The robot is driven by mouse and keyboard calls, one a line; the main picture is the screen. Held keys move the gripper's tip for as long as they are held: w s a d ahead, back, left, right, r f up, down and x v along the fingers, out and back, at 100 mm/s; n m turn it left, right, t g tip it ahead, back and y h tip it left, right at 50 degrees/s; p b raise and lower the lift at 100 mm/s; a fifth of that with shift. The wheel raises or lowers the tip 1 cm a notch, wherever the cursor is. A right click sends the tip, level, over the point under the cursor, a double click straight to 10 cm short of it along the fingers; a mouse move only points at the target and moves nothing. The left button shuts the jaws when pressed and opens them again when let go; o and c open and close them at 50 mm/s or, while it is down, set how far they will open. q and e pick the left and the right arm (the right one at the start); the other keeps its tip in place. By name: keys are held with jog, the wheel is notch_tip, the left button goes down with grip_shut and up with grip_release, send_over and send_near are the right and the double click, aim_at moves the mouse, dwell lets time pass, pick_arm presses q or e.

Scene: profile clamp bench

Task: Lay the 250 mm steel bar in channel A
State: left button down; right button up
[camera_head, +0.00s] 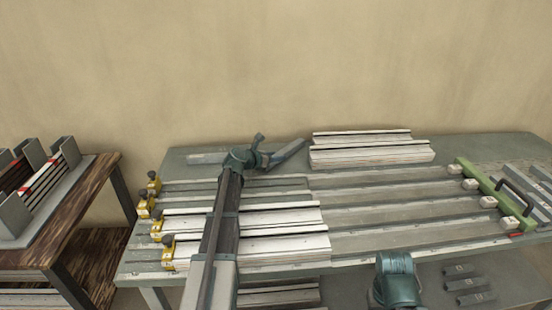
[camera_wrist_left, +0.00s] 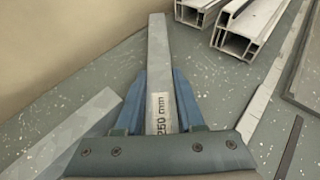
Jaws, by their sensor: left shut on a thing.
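A grey steel bar (camera_wrist_left: 158,45) with a "250 mm" label lies between the blue fingers of my left gripper (camera_wrist_left: 160,105) in the left wrist view. In the head view the left gripper (camera_head: 262,157) is shut on this bar (camera_head: 290,151), near the back edge of the bench. The bar points to the back right; I cannot tell whether it touches the bench top. Long parallel channels (camera_head: 385,197) run across the bench (camera_head: 140,262). I cannot read which is channel A. Only a teal part of my right arm shows at the bottom; its fingers are out of frame.
Another grey bar (camera_head: 205,158) lies left of the gripper, also in the wrist view (camera_wrist_left: 75,130). White profiles (camera_head: 368,150) are stacked behind the channels. Yellow clamps (camera_head: 168,250) line the left ends; a green bar with a handle (camera_head: 495,193) crosses the right ends.

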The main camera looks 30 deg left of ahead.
pick_arm(q)
jog(key=c, duration=0.8)
grip_release()
